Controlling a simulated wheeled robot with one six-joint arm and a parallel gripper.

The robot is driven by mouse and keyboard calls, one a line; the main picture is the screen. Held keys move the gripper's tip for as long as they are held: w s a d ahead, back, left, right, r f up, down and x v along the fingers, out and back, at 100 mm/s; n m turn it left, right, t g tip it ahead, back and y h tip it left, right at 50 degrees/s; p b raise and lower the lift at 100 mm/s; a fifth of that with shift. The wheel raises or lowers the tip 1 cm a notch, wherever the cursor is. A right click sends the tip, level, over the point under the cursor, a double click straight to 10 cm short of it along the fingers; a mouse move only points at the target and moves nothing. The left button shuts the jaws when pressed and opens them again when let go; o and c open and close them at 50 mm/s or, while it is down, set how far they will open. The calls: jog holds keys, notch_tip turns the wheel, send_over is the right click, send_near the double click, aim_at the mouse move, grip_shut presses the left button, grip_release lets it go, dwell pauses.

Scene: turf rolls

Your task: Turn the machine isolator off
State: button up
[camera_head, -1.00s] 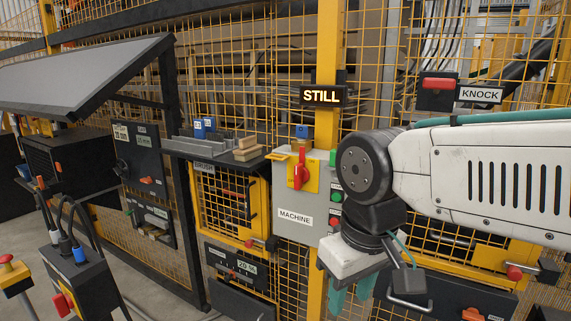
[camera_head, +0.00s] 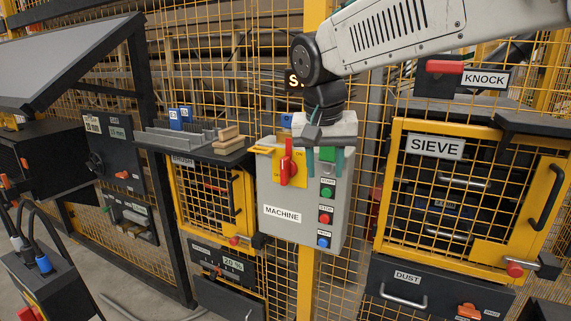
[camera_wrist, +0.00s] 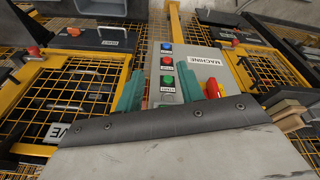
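The grey machine box (camera_head: 283,228), labelled MACHINE, hangs on the yellow mesh fence. Its isolator is a red rotary handle (camera_head: 288,163) on a yellow plate, standing roughly upright. In the wrist view the red handle (camera_wrist: 213,89) is partly hidden behind my gripper's body. My gripper (camera_head: 325,161) is at the box's upper right, to the right of the handle, with its teal fingers pointing down. The wrist view shows the fingers of my gripper (camera_wrist: 159,88) apart with nothing between them. I cannot tell how far they are from the box.
Green, red and blue buttons (camera_head: 325,218) run down the box's right side. A shelf (camera_head: 190,148) with wooden blocks juts out at left. The SIEVE door (camera_head: 395,185) and its handles are at right. My arm partly covers the lit sign (camera_head: 293,79).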

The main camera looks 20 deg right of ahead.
aim_at(282, 159)
jog(key=w+a+m, duration=0.1)
jog(key=w, duration=0.4)
jog(key=w+a+m, duration=0.1)
jog(key=w, duration=0.5)
jog(key=w+a+m+t+h, duration=0.1)
jog(key=w+a, duration=0.1)
jog(key=w, duration=0.4)
jog(key=shift+w+f+m, duration=0.15)
jog(key=shift+w+m, duration=0.05)
jog(key=shift+m, duration=0.2)
jog(key=x, duration=0.7)
jog(key=shift+d+f, duration=0.1)
grip_shut()
